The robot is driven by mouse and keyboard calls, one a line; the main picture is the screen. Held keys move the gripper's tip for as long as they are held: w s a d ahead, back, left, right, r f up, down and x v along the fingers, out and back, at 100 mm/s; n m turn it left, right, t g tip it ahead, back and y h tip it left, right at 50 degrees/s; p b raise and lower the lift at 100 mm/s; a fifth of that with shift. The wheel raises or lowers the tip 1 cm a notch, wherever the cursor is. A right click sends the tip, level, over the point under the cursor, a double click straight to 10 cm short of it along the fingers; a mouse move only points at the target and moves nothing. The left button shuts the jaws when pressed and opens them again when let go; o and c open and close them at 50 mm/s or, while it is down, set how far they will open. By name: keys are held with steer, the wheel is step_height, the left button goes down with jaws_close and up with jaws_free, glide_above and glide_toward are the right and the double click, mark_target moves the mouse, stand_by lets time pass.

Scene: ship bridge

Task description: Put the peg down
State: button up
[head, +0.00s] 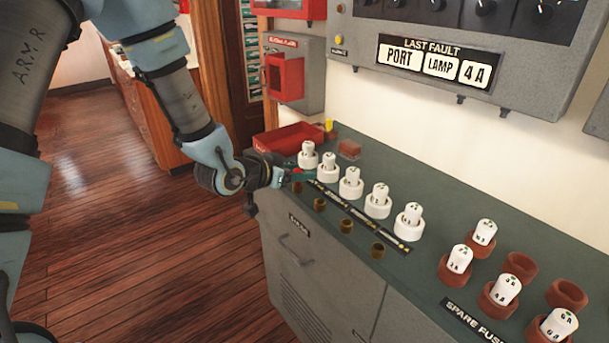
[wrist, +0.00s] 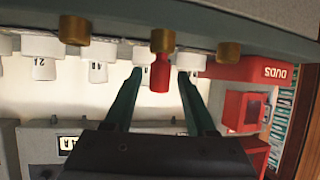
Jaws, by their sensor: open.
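The red peg (wrist: 160,77) stands in line with a brass socket (wrist: 162,40) on the counter in the wrist view, which is upside down. Its lower end meets the socket. My gripper (wrist: 159,72) is open, with one green finger on each side of the peg and visible gaps between. In the head view my gripper (head: 292,176) is low at the counter's left edge, by the row of brass sockets (head: 347,226). My wrist and fingers mostly hide the peg there.
White numbered fuses (head: 351,182) in white collars stand just behind the brass sockets. A red tray (head: 288,139), marked DUDS in the wrist view, lies at the far left end. Brown holders (head: 520,267), some with fuses, are at right. A panel (head: 433,62) reads PORT LAMP 4A.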

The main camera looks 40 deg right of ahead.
steer(key=b+v, duration=0.2)
steer(key=v, duration=0.7)
steer(key=shift+s+a, duration=0.1)
steer(key=w+a+f+n+t+y, duration=0.1)
steer(key=w+a+n+t+y, duration=0.2)
steer(key=w+a, duration=0.5)
steer(key=w+a+f+n+t+y, duration=0.1)
steer(key=w+a+n+y, duration=0.3)
steer(key=a, duration=0.7)
steer(key=s+a+n+g+y, duration=0.2)
steer(key=s+a+n, duration=0.1)
steer(key=a, duration=0.7)
steer(key=s+a+r+n+g+y, duration=0.1)
steer(key=a+n, duration=0.4)
steer(key=a, duration=0.5)
steer(key=s+g+y, duration=0.1)
steer(key=s+y, duration=0.1)
steer(key=shift+s+a+r, duration=0.3)
steer(key=shift+s, duration=0.05)
